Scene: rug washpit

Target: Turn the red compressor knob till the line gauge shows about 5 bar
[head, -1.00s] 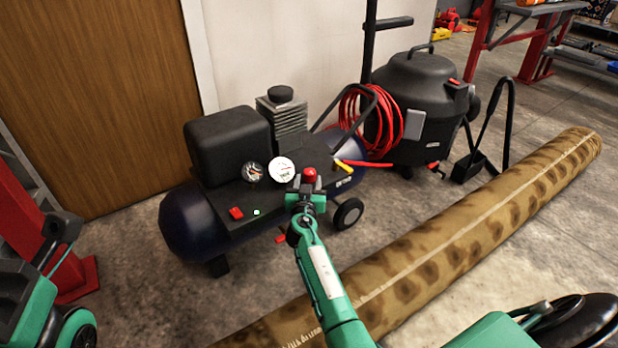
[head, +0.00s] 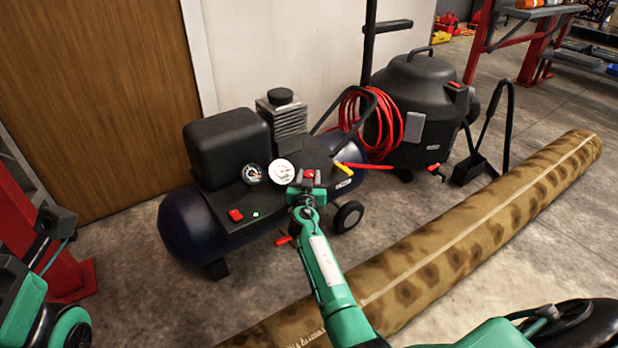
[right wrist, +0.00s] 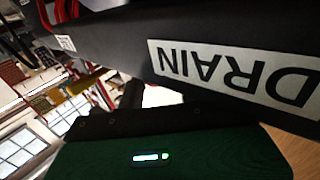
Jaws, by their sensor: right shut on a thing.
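The red compressor knob (head: 309,174) is on the right of the black panel of the compressor (head: 180,225). My right gripper (head: 307,180) is shut on it, with grey fingers around it and only a little red showing between them. The white-faced gauge (head: 282,172) is just left of the knob, with a darker gauge (head: 252,173) beside it. The gauge needle is too small to read. The right wrist view shows a white DRAIN label (right wrist: 235,75) upside down, but not the knob or fingertips.
A red switch (head: 236,215) and a small green light sit on the panel. A red hose coil (head: 362,120) and a black vacuum (head: 420,95) stand behind to the right. A rolled patterned rug (head: 450,250) lies across the floor under my right arm.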

